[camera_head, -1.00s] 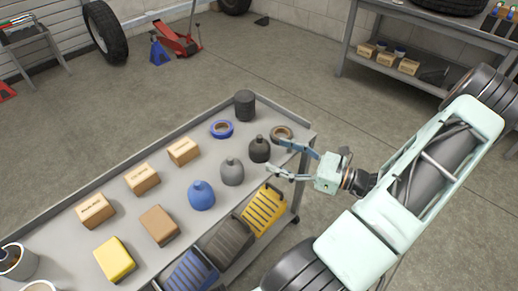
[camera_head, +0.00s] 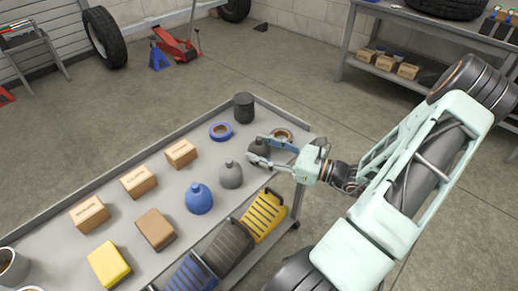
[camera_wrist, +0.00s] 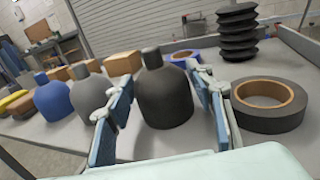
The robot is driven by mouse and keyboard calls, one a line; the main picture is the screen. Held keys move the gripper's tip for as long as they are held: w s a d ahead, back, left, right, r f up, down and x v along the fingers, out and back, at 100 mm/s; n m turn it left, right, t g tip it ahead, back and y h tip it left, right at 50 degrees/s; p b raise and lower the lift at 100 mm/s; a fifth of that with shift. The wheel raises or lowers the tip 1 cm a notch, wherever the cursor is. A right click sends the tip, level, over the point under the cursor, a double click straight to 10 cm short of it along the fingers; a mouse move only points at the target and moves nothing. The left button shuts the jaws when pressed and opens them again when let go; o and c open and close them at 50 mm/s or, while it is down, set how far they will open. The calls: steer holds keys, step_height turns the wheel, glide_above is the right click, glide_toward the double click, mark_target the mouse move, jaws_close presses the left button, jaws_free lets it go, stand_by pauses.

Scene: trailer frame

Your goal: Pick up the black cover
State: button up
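The black cover (camera_head: 257,147), a dark bell-shaped piece with a short neck, stands upright on the grey cart top (camera_head: 222,259). It also shows in the wrist view (camera_wrist: 165,98), between the two fingers. My gripper (camera_head: 266,151) is open, its fingers reaching to either side of the cover at low height. In the wrist view my gripper (camera_wrist: 163,108) shows a finger on each side of the cover, with no clear grip on it. Whether a fingertip touches the cover, I cannot tell.
A roll of dark tape (camera_wrist: 268,105) lies close beside the right finger. A grey cover (camera_head: 231,175) and a blue cover (camera_head: 199,199) stand to the left. A black bellows (camera_head: 244,107) and blue tape (camera_head: 221,131) are behind.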

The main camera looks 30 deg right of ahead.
mark_target(262, 140)
steer(key=c, duration=0.5)
steer(key=shift+c, duration=0.2)
steer(key=shift+o, duration=0.2)
steer(key=shift+r, duration=0.55)
step_height(262, 140, up, 3)
steer(key=shift+f+p, duration=0.2)
steer(key=shift+p, duration=0.65)
steer(key=s+a+r+p, duration=0.8)
steer(key=s+r+p, duration=0.1)
steer(key=s, duration=0.2)
steer(key=shift+r, duration=0.2)
